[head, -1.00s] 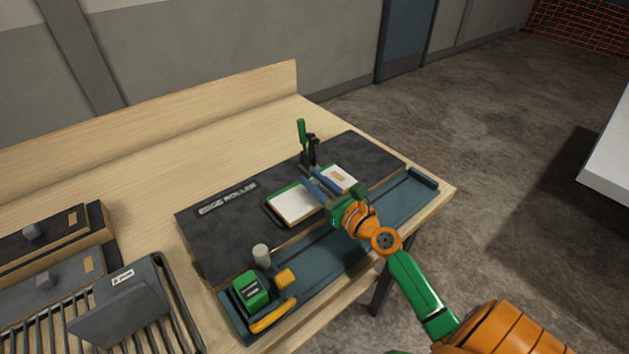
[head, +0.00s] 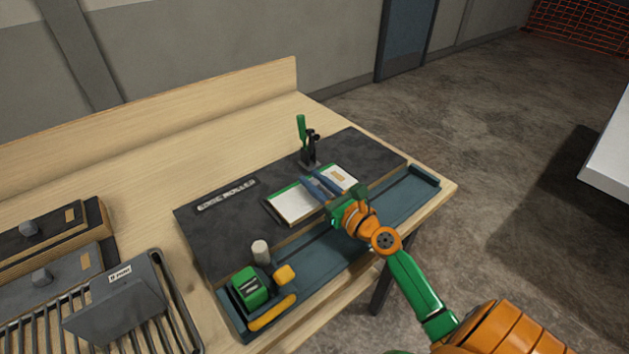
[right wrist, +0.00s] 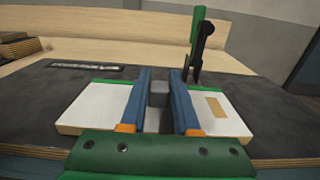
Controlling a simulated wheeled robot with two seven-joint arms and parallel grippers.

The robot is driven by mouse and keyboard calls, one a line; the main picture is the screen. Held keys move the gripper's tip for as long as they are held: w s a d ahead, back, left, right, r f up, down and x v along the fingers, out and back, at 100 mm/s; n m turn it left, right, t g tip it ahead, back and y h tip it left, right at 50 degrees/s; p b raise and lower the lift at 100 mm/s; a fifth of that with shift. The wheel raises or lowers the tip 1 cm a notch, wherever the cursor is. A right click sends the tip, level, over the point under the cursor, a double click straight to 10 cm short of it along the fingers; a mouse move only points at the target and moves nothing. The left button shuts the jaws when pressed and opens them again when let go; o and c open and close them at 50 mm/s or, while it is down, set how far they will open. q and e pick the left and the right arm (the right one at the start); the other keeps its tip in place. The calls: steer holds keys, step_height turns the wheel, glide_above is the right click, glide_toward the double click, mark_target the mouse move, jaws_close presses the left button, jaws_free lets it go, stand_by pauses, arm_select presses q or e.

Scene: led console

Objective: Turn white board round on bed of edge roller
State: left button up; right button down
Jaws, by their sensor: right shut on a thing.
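The white board (head: 295,207) lies on the dark bed (head: 225,240) of the edge roller. A green strip runs along its far edge, and a tan label is on its right part. My right gripper (head: 314,184) reaches over the board from the near side. In the right wrist view its two blue fingers (right wrist: 158,88) are shut on a grey knob (right wrist: 158,98) at the middle of the white board (right wrist: 95,108). The fingers hide the board's middle in the head view. My left gripper is not in view.
A clamp with an upright green handle (head: 301,128) stands behind the board. A grey post (head: 260,253) and a green block (head: 250,286) with a yellow handle (head: 272,313) are at the bed's near left. A rack (head: 175,305) and dark boards (head: 45,228) lie farther left.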

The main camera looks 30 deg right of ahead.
stand_by(0.3)
steer(key=c, duration=0.6)
jaws_free()
steer(key=shift+o, duration=0.2)
steer(key=shift+f, duration=0.1)
steer(key=s, duration=0.2)
steer(key=s+b, duration=0.1)
steer(key=s, duration=0.3)
steer(key=shift+s+d+f, duration=0.1)
steer(key=shift+s+d, duration=0.15)
steer(key=shift+s, duration=0.4)
steer(key=shift+w, duration=0.1)
